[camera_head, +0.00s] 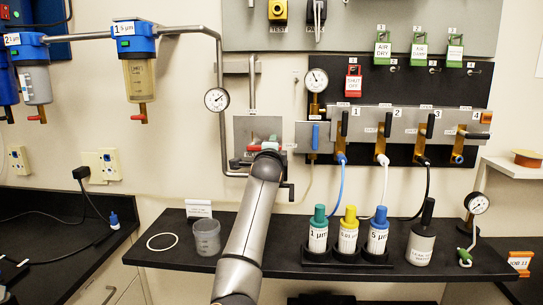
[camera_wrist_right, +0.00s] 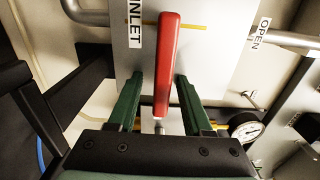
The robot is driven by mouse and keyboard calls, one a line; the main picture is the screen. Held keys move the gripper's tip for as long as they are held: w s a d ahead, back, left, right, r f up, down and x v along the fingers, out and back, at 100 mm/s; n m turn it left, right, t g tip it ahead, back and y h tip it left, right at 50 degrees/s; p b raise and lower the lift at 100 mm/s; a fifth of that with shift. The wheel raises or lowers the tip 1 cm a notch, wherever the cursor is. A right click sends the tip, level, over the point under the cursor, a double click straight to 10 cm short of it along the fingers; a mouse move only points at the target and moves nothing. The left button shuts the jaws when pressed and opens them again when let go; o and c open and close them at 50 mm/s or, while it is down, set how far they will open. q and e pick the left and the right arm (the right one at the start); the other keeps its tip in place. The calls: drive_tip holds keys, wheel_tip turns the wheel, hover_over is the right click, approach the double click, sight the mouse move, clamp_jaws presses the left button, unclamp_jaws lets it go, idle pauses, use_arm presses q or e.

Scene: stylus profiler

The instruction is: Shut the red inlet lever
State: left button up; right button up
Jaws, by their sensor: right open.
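The red inlet lever (camera_wrist_right: 167,65) fills the middle of the right wrist view, in front of a pale plate (camera_wrist_right: 205,60) with an INLET label (camera_wrist_right: 135,22). The lever runs up and down in that picture, across a yellow line. An OPEN label (camera_wrist_right: 261,33) is at the right. My right gripper (camera_wrist_right: 159,80) is open, with one green finger on each side of the lever and visible gaps between. In the head view the red lever (camera_head: 257,148) is partly hidden by my right arm and gripper (camera_head: 264,140). My left gripper is out of view.
A pressure gauge (camera_head: 217,99) and pipe are left of the plate. A valve manifold (camera_head: 400,125) with lockout tags is to the right. The black shelf (camera_head: 180,256) below carries a cup (camera_head: 206,238) and several bottles. Filters (camera_head: 137,75) hang at upper left.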

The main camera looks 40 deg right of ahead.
drive_tip(key=b+v, duration=0.2)
drive_tip(key=v, duration=0.9)
drive_tip(key=shift+s+a, duration=0.2)
drive_tip(key=shift+a, duration=0.05)
